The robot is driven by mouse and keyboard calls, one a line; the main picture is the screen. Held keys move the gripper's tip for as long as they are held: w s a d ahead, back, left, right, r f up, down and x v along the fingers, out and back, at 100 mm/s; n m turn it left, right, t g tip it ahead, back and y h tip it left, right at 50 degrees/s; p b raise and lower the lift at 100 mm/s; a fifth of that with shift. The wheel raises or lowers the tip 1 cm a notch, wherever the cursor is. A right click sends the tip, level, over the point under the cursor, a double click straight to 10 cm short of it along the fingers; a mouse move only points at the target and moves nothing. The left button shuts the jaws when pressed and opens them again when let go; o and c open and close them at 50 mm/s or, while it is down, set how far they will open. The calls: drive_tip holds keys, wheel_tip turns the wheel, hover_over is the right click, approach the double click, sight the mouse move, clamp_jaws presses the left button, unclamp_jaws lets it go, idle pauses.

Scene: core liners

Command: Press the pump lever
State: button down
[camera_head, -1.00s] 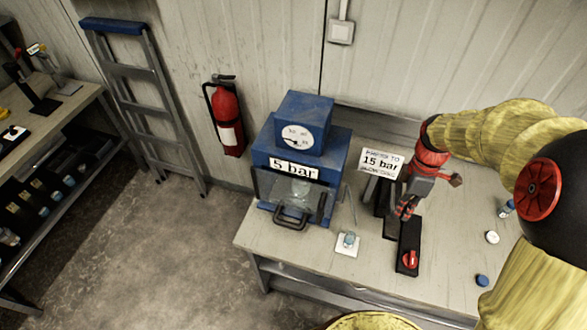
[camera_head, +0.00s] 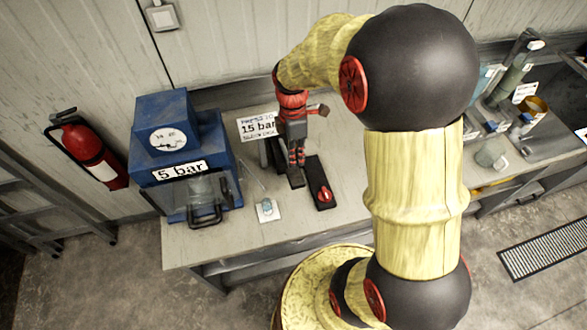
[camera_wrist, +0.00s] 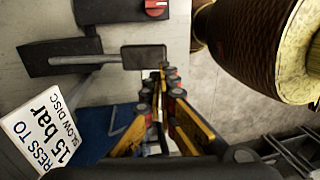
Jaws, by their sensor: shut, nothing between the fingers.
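In the head view the pad (camera_head: 295,179) lies just below my gripper (camera_head: 297,163). My gripper is shut and empty, pointing down. In the wrist view its fingertips (camera_wrist: 163,72) meet at the pad's right end; I cannot tell whether they touch it. A blue press (camera_head: 150,190) with a round gauge (camera_head: 168,139) and a "5 bar" label (camera_head: 179,170) stands to the left.
A red knob (camera_head: 325,194) on a black strip (camera_head: 314,172) lies right of the pad. A sign reading "15 bar" (camera_head: 258,126) stands behind the lever. A small white plate (camera_head: 269,215) with a bluish piece lies in front. A fire extinguisher (camera_head: 88,150) hangs at the left wall.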

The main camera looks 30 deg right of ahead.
sight(297, 177)
drive_tip(key=w+d+r+g+p, duration=0.1)
drive_tip(key=w+r+p, duration=0.3)
drive_tip(key=p, duration=0.4)
drive_tip(key=shift+w+d+r, duration=0.3)
drive_tip(key=shift+d+r, duration=0.25)
drive_tip(key=shift+d, duration=0.05)
drive_tip(key=p+x, duration=0.1)
drive_tip(key=x, duration=0.3)
drive_tip(key=p+x, duration=0.1)
drive_tip(key=x, duration=0.4)
drive_tip(key=p+x, duration=0.1)
drive_tip(key=x, duration=0.4)
drive_tip(key=shift+a, duration=0.25)
